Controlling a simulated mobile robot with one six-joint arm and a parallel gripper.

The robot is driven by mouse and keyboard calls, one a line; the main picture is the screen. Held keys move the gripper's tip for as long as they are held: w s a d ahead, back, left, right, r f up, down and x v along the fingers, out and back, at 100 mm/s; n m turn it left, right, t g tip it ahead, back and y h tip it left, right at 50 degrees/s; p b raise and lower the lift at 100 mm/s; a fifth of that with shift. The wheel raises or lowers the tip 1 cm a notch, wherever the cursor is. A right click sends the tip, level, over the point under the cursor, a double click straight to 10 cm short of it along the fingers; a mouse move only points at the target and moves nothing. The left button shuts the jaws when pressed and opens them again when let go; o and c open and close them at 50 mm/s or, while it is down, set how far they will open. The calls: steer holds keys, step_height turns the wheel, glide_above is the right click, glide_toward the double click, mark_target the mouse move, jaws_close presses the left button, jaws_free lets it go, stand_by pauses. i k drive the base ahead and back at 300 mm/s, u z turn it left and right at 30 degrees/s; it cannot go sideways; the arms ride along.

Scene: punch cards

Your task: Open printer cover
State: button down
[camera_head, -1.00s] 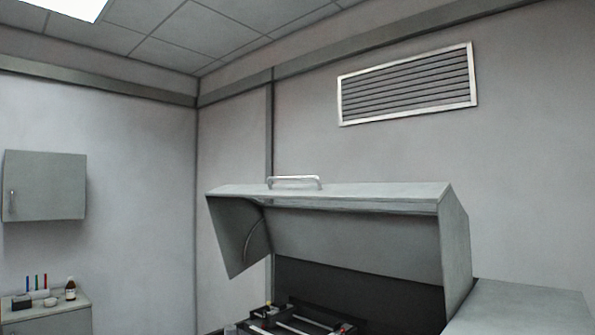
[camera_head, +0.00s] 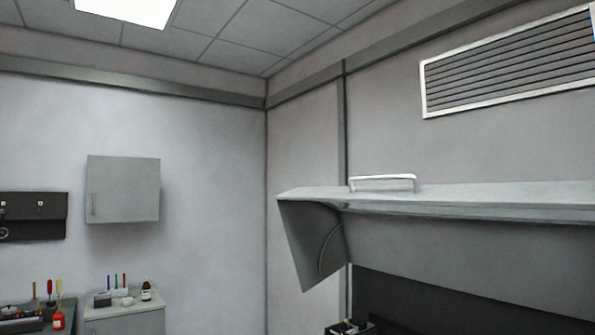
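The grey printer cover (camera_head: 450,243) is at the right in the head view. It stands raised, with its side panel (camera_head: 312,245) hanging at the left and a dark opening below it. A pale bar handle (camera_head: 383,177) sits on its upper front edge. A small part of the dark printer mechanism (camera_head: 349,327) shows under the cover at the bottom edge. The right end of the cover is cut off by the frame. My gripper is not in view.
A grey wall cabinet (camera_head: 123,189) hangs on the left wall. A dark bench with tools and a red bottle (camera_head: 58,320) is at the far left. A vent (camera_head: 508,62) is high on the right wall.

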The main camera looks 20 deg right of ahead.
mark_target(548, 265)
steer(key=u, duration=0.05)
steer(key=i, duration=0.9)
steer(key=z, duration=0.45)
